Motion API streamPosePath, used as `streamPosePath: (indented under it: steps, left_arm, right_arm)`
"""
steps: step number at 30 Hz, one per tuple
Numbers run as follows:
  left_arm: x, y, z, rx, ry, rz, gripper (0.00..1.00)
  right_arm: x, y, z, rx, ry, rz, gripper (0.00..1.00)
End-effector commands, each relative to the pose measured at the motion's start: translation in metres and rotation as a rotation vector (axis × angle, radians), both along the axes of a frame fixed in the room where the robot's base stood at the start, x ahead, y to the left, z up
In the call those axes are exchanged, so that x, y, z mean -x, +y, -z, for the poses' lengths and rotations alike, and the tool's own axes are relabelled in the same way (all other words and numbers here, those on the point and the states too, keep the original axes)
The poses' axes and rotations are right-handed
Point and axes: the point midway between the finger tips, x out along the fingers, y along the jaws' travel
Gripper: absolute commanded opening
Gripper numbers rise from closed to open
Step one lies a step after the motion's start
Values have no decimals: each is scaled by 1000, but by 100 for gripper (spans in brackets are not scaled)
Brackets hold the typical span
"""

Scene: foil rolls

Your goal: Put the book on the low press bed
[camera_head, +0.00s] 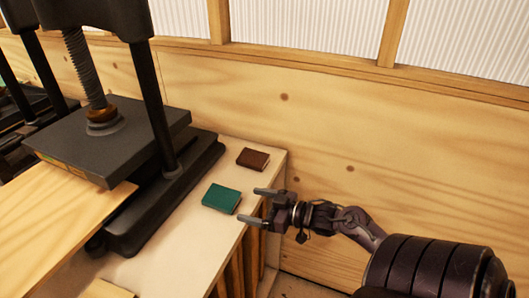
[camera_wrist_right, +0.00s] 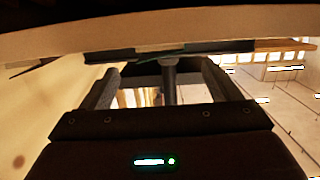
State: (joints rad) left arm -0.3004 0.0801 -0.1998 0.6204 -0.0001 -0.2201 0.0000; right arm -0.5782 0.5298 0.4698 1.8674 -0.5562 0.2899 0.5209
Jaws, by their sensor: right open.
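A green book (camera_head: 221,198) lies flat on the pale bench top, close to its right edge. A smaller brown book (camera_head: 253,158) lies behind it. The black screw press stands to the left, with its low bed (camera_head: 193,166) under a raised dark plate (camera_head: 118,142). My right gripper (camera_head: 256,205) is open, its two fingers pointing left at the bench edge, just right of the green book and apart from it. In the right wrist view its fingers (camera_wrist_right: 165,88) reach toward a pale edge, and little of the book can be told there. My left gripper is not in view.
A wooden board (camera_head: 55,215) is at the left, in front of the press and partly covering its bed. A plywood wall (camera_head: 330,135) with frosted panes stands behind. The pale bench (camera_head: 185,250) is bare in front of the green book. More dark equipment stands far left.

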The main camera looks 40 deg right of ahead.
Motion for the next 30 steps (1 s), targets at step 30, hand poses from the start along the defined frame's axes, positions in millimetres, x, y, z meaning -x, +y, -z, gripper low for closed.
streamPosePath:
  steps: [30]
  left_arm:
    - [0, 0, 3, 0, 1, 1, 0]
  right_arm:
    - [159, 24, 383, 88, 729, 356, 83]
